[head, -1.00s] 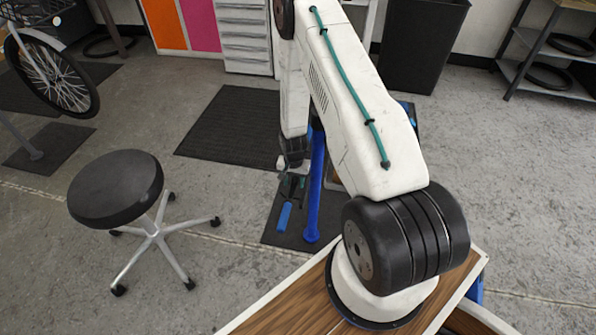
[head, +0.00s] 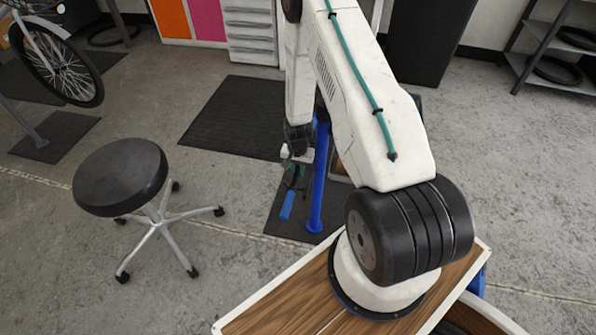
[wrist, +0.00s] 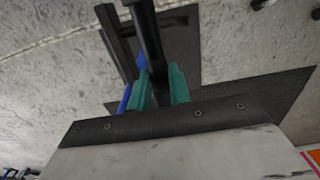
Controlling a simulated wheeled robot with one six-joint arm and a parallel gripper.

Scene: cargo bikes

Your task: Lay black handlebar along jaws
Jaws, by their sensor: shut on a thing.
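In the wrist view, my gripper (wrist: 160,84) has two green fingers closed on a black bar (wrist: 150,38), which appears to be the black handlebar. The bar runs lengthwise away from the wrist, and its far end is cut off by the frame's top edge. A second black bar (wrist: 115,42) lies to its left; I cannot tell whether they join. In the head view, my gripper (head: 293,177) hangs below the arm, just left of a blue post (head: 319,180). The handlebar is hard to make out there. I cannot identify separate jaws in either view.
A blue piece (head: 287,205) shows just below my gripper. A black round stool (head: 120,176) stands on open grey floor to the left. A dark mat (head: 225,115) lies behind. A bicycle wheel (head: 65,65) and a tyre shelf (head: 550,65) are at the back sides.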

